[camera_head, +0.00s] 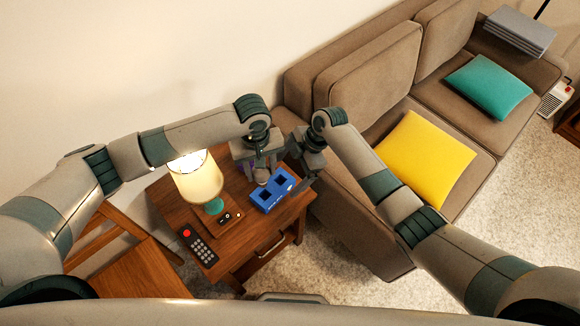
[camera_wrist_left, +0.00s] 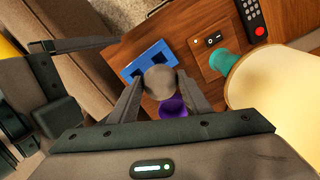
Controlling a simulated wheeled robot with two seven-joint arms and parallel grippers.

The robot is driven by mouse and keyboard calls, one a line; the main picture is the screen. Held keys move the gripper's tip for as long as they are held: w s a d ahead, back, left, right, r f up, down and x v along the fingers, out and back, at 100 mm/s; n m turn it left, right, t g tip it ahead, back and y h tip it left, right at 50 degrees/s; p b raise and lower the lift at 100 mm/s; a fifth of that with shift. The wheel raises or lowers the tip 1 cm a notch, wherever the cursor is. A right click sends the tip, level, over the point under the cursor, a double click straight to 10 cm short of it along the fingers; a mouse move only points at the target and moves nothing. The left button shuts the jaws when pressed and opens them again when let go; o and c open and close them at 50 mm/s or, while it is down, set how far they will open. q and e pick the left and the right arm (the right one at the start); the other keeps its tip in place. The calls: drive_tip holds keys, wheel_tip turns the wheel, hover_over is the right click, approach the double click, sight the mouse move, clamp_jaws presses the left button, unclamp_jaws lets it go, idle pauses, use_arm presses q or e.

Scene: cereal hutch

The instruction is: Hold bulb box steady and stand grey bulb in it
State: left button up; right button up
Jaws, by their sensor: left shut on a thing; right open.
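The blue bulb box (camera_head: 272,203) with two square openings sits on the wooden side table; it also shows in the left wrist view (camera_wrist_left: 133,67). My left gripper (camera_head: 260,172) is shut on the round grey bulb (camera_wrist_left: 160,80). In the left wrist view the bulb is between the fingertips and overlaps the box's near edge; its height above the table is hard to tell. My right gripper (camera_head: 304,178) is open near the box's far right end. Its fingers partly overlap, so whether they touch the box is unclear.
A purple object (camera_wrist_left: 173,107) is near my left fingers, partly hidden. A lamp (camera_head: 198,180) with teal base stands left of the box, with a switch panel (camera_head: 229,217) and remote (camera_head: 199,245) in front. A brown sofa (camera_head: 340,205) borders the table's right.

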sight(275, 188)
drive_tip(key=shift+w+d+r+n, duration=0.1)
drive_tip(key=shift+w+r+n, duration=0.2)
drive_tip(key=shift+w+n, duration=0.35)
drive_tip(key=shift+s+f, duration=0.1)
drive_tip(key=shift+x, duration=5.9)
drive_tip(key=c, duration=1.3)
drive_tip(key=shift+o, duration=0.2)
use_arm(q)
drive_tip(key=shift+m, duration=0.3)
use_arm(e)
drive_tip(key=shift+f, duration=0.1)
